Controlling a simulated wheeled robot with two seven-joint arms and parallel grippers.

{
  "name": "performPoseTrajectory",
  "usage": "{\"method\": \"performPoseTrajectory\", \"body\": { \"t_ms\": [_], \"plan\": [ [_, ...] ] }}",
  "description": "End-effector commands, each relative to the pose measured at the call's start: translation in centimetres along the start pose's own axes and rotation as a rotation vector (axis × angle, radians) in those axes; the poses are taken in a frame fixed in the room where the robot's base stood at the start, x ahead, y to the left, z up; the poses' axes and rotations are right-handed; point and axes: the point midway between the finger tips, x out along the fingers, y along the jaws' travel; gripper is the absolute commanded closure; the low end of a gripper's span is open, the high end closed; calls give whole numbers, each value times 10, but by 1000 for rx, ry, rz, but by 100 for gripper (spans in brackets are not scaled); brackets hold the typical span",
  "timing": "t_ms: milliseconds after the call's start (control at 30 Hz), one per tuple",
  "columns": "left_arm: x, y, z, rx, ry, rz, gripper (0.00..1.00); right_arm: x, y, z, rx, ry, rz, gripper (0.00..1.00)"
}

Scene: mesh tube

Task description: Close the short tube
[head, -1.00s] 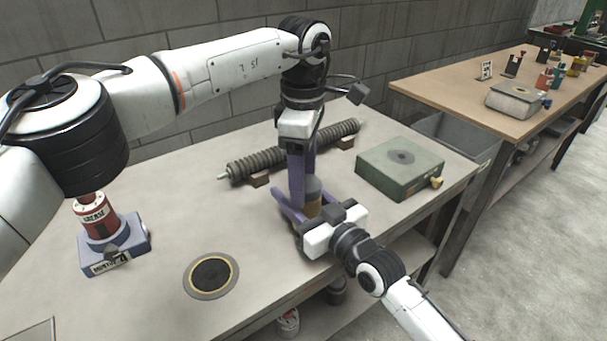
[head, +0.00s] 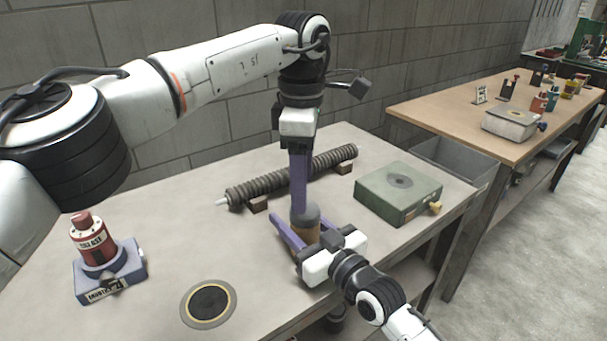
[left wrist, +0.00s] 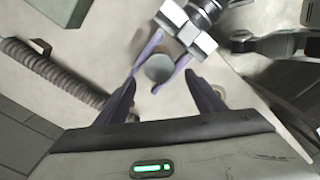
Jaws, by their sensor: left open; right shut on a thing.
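The short tube (head: 308,234) is brown and stands upright in the jaws of my right gripper (head: 296,230). A grey round cap (head: 306,214) sits on its upper end; I cannot tell how tightly. My left gripper (head: 298,202) points straight down just above the cap, its purple fingers apart and empty. In the left wrist view the round grey top of the cap (left wrist: 159,68) shows beyond and between the tips of my left fingers (left wrist: 160,85). The purple right fingers clasp the tube from both sides and hide part of it.
A long ribbed tube (head: 270,183) lies on supports behind. A green box (head: 396,196) with a brass knob stands right. A round dark-meshed disc (head: 208,304) lies at front left. A red grease tin (head: 91,240) sits in a blue-grey mount (head: 108,284).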

Motion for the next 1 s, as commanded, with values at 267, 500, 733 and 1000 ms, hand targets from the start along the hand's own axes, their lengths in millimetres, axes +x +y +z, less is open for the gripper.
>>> {"method": "performPoseTrajectory", "body": {
  "t_ms": [267, 500, 733, 1000],
  "plan": [
    [-15, 1, 4, -531, -2, 3, 37, 0, 0, 1, 0, -1, 0, 100],
    [-25, 0, 5, -953, 0, 1, 37, 0, 0, 1, 0, -1, 0, 100],
    [-29, 0, 5, -1122, 1, 0, 37, 0, 0, 0, 0, -1, 0, 100],
    [-29, 0, 5, -1132, 1, 0, 37, 0, 0, 0, 0, -1, 0, 100]
  ]
}}
